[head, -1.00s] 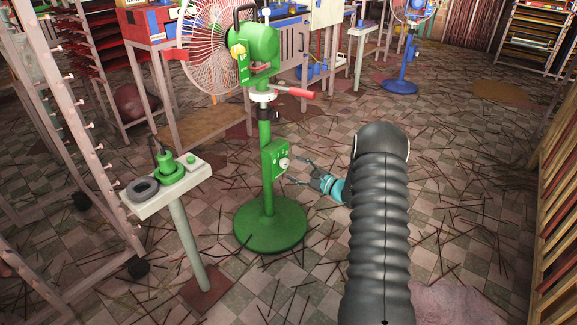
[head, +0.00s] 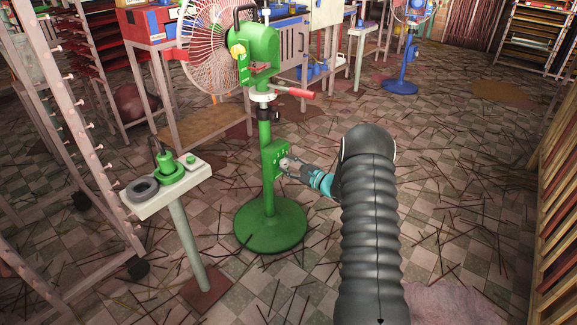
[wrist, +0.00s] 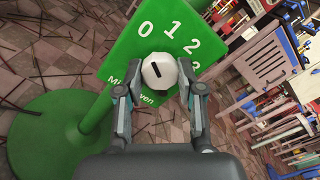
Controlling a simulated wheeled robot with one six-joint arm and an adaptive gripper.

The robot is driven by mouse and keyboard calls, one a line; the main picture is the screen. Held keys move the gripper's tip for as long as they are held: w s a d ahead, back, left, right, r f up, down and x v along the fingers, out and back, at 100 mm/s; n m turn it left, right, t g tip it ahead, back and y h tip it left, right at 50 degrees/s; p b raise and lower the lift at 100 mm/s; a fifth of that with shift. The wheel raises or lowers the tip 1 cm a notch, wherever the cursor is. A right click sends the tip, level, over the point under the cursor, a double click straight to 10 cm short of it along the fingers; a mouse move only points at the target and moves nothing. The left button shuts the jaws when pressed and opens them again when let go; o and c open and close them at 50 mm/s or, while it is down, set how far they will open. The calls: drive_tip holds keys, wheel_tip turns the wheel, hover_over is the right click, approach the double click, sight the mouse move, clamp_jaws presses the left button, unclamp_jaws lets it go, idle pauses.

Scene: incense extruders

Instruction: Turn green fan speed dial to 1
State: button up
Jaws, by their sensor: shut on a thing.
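The green fan (head: 264,130) stands upright on a round green base in the head view. Its green control panel (head: 271,158) is on the post and shows close up in the wrist view (wrist: 170,25), with the numbers 0, 1, 2 and a partly hidden one. The white speed dial (wrist: 160,74) has a short dark mark on its face; which number it points to I cannot tell. My gripper (head: 288,167) is at the panel from the right. In the wrist view my gripper's fingers (wrist: 158,92) are closed on the dial, one on each side.
A small white stand (head: 160,197) with a green plug and a dark ring is left of the fan. Racks stand at the far left and right edges. The tiled floor right of the fan is open, with scattered thin sticks.

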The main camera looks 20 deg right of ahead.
drive_tip(key=shift+m, duration=0.4)
drive_tip(key=m, duration=0.2)
drive_tip(key=shift+m+b, duration=0.3)
drive_tip(key=shift+m, duration=2.1)
drive_tip(key=o, duration=1.1)
drive_tip(key=shift+a, duration=0.1)
drive_tip(key=shift+o, duration=0.2)
